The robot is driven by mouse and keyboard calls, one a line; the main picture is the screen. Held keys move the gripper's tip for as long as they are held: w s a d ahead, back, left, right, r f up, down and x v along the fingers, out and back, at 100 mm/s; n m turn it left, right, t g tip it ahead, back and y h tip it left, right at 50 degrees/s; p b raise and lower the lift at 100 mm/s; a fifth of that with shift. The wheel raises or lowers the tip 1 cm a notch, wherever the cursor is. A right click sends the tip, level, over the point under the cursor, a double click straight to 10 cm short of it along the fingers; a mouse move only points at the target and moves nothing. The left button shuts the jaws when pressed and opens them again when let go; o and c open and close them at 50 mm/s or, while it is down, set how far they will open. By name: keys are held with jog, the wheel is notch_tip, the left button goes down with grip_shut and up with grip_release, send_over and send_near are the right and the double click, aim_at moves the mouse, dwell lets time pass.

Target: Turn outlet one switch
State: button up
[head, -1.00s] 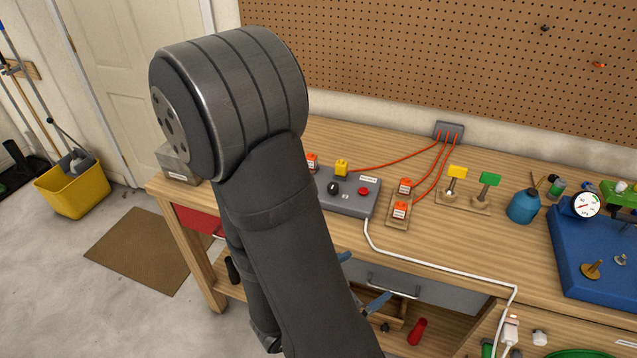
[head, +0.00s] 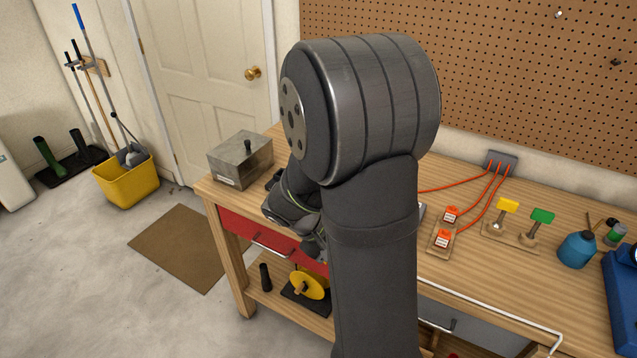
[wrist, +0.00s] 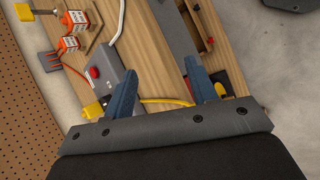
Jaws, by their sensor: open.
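Two orange-and-white switch blocks, an upper one (head: 450,215) and a lower one (head: 443,240), sit on a small wooden board on the workbench. Both also show at the upper left of the wrist view (wrist: 75,18) (wrist: 68,45). Their labels are too small to read, so I cannot tell which is outlet one. The grey control box (wrist: 117,79) with a red button is beside them, mostly hidden by my arm in the head view. My gripper (wrist: 160,66) is open and empty, its blue fingers apart, to the right of the switches in the wrist view. The head view shows no fingertips.
Red cables run from the switches to a grey wall box (head: 500,161). Yellow and green paddles (head: 508,206) (head: 542,216) stand right of them, near a blue bottle (head: 577,250). A metal box (head: 240,160) is on the bench's left end. A white cable crosses the bench front.

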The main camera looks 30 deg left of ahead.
jog(key=w+a+r+m+y, duration=0.85)
jog(key=w+a+r, duration=0.45)
jog(key=a+r, duration=0.3)
jog(key=shift+m+g, duration=0.25)
jog(key=shift+g, duration=0.05)
jog(key=x, duration=1.7)
jog(key=shift+s+d+f, duration=0.1)
jog(key=shift+s+d, duration=0.2)
jog(key=shift+d, duration=0.05)
jog(key=c, duration=1)
